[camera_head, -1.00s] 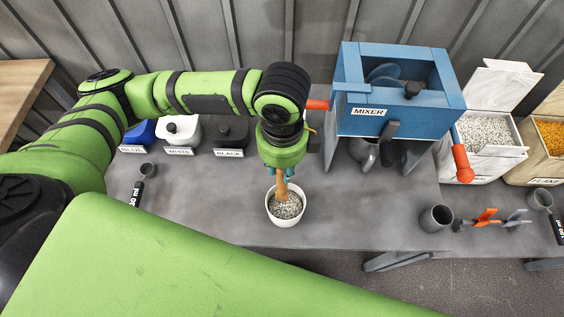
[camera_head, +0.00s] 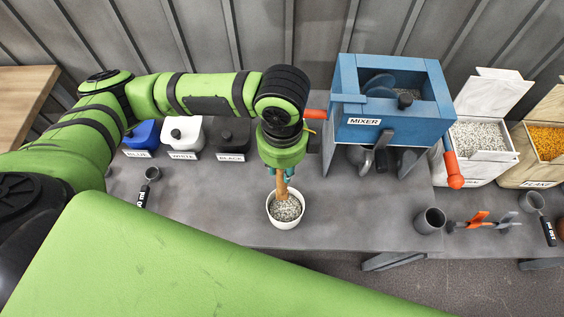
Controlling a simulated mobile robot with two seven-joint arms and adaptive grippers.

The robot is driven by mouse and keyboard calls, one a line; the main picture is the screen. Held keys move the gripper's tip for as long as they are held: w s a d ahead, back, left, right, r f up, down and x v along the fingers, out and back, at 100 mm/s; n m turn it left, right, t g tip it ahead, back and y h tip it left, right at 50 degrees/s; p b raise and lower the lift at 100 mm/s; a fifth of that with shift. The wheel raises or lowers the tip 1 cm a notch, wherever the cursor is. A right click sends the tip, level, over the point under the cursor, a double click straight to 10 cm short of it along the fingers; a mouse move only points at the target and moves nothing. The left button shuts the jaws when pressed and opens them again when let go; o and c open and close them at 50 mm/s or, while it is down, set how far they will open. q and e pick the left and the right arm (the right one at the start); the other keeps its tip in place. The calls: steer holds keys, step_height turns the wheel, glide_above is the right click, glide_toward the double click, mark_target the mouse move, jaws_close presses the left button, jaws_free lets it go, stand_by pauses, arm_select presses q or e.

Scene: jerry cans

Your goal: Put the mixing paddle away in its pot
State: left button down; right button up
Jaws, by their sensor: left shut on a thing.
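The mixing paddle shows as a tan, wooden-looking handle (camera_head: 282,187) standing nearly upright in a small white pot (camera_head: 286,224) on the grey table. The pot is partly filled with grey-white granules that hide the paddle's lower end. My left gripper (camera_head: 282,175) points down over the pot and is shut on the top of the paddle. Its fingers are small and partly hidden by the wrist above. My right gripper is not in view.
The blue mixer (camera_head: 392,110) stands behind and right of the pot. Blue, white and black containers (camera_head: 233,137) line the back left. A grey cup (camera_head: 430,221) and orange and grey tools (camera_head: 480,220) lie right. Bins of granules (camera_head: 484,178) stand far right. Table beside the pot is clear.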

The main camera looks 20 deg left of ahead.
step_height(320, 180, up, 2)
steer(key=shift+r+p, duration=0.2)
steer(key=shift+p, duration=0.6)
